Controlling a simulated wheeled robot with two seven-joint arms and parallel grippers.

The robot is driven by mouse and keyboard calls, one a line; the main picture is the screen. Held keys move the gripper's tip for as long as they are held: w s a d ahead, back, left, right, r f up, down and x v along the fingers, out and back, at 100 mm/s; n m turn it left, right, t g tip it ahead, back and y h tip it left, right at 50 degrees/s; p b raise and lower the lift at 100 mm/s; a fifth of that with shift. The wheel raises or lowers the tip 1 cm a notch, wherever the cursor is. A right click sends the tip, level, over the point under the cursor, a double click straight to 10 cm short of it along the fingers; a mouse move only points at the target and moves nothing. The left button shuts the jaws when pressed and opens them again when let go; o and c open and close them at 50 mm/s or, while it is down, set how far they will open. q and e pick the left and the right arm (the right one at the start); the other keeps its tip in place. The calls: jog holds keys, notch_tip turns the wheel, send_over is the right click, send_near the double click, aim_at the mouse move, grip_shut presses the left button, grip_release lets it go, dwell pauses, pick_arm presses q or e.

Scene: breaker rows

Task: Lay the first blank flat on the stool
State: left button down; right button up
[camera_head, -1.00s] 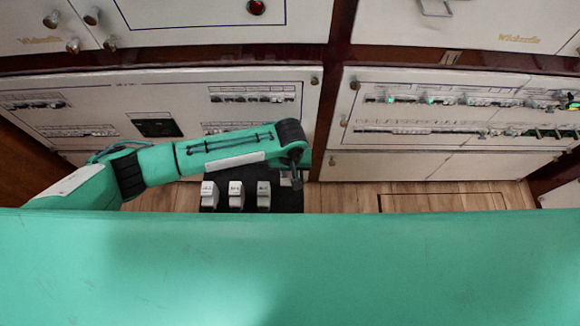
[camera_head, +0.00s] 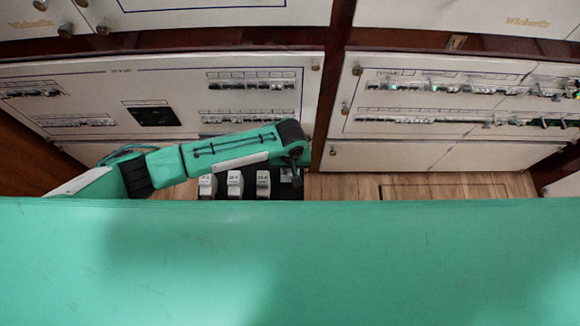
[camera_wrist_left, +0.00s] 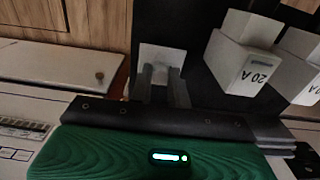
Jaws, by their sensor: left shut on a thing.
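The first blank is a small pale square plate (camera_wrist_left: 161,58) between the fingertips of my left gripper (camera_wrist_left: 163,82) in the left wrist view. The gripper is shut on it, over the black stool top (camera_wrist_left: 185,22). Whether the blank touches the stool or hangs just above it, I cannot tell. In the head view my left gripper (camera_head: 294,172) is over the right part of the dark stool top (camera_head: 290,191), and the blank is mostly hidden there. My right gripper is not in view.
Three white breakers (camera_head: 235,184) stand in a row on the stool, left of the gripper. One marked 20 A (camera_wrist_left: 243,65) is close beside the fingers in the wrist view. Behind are white breaker panels (camera_head: 180,80); wooden floor (camera_head: 345,186) shows to the right.

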pick_arm(q)
jog(key=shift+f, duration=0.65)
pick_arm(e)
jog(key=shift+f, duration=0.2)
pick_arm(q)
jog(key=c, duration=1.3)
grip_release()
jog(key=shift+o, duration=0.2)
notch_tip(320, 180, up, 14)
jog(key=shift+f+p, duration=0.15)
jog(key=shift+p, duration=0.25)
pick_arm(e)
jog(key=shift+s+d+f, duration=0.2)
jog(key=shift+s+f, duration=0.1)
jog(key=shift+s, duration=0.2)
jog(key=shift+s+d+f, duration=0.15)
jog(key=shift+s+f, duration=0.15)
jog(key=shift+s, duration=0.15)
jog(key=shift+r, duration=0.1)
